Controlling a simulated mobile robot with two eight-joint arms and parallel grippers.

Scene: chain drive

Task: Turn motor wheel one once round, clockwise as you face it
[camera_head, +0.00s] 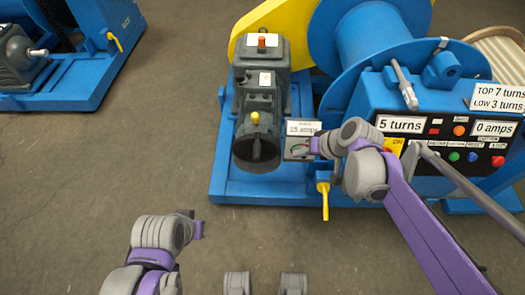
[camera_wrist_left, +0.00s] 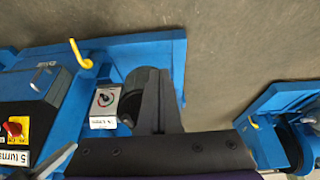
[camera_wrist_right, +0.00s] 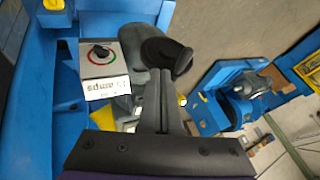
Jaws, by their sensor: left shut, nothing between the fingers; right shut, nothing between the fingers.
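The motor (camera_head: 262,90) is a dark grey unit on the blue frame, with a dark round wheel (camera_head: 257,150) on its near end. The wheel also shows in the right wrist view (camera_wrist_right: 165,50), just beyond the fingers, and partly behind the fingers in the left wrist view (camera_wrist_left: 137,88). My right gripper (camera_head: 316,146) is shut and empty, to the right of the wheel by the dial box; contact cannot be told. My left gripper (camera_head: 200,229) is low and left of the wheel, apart from it, shut and empty. Any number on the wheel is not legible.
A dial box (camera_head: 298,148) labelled 15 amps stands right of the wheel. A control panel (camera_head: 450,145) reads 5 turns and 0 amps. A yellow lever (camera_head: 323,195) sticks out in front. A second blue machine (camera_head: 70,75) stands at the left. Open floor lies between the machines.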

